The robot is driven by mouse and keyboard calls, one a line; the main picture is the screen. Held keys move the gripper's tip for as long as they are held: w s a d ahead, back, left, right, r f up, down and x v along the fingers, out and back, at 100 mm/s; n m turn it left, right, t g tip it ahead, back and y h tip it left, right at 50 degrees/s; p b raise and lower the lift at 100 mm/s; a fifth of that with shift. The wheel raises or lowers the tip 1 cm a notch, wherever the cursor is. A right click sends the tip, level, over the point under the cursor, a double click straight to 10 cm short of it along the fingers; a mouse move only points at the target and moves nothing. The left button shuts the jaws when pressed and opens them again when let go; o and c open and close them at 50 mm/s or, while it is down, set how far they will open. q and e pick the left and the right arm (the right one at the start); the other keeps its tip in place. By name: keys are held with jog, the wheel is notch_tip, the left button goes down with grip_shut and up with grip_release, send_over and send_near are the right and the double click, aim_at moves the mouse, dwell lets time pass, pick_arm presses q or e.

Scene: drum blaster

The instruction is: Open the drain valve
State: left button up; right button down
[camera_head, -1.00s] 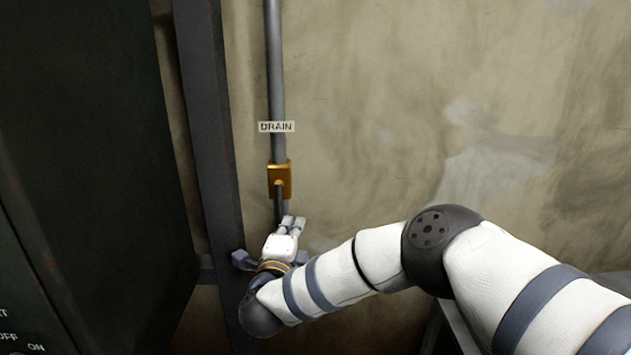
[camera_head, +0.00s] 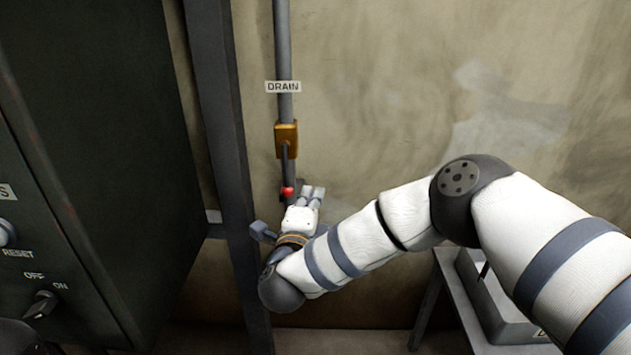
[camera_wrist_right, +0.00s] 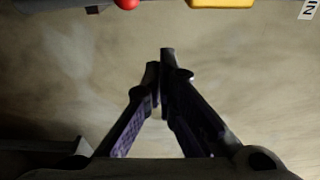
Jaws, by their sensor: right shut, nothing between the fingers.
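The drain valve (camera_head: 286,139) is a brass-coloured block on a vertical grey pipe, under a DRAIN label (camera_head: 283,87). Its dark lever (camera_head: 285,165) hangs down along the pipe and ends in a red tip (camera_head: 288,191). My right gripper (camera_head: 312,193) is just right of and below the red tip. In the wrist view the right gripper (camera_wrist_right: 160,60) is shut and empty against the wall. The red tip (camera_wrist_right: 127,3) and the brass block (camera_wrist_right: 222,2) show at the top edge there, apart from the fingers.
A dark cabinet (camera_head: 90,130) with RESET and OFF/ON controls stands at left. A dark vertical post (camera_head: 222,130) runs between it and the pipe. A grey bench or box (camera_head: 490,300) is at lower right. The wall right of the pipe is clear.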

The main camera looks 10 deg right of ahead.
jog(key=v, duration=0.4)
jog(key=shift+s+a, duration=0.15)
jog(key=shift+s, duration=0.15)
jog(key=shift+f, duration=0.15)
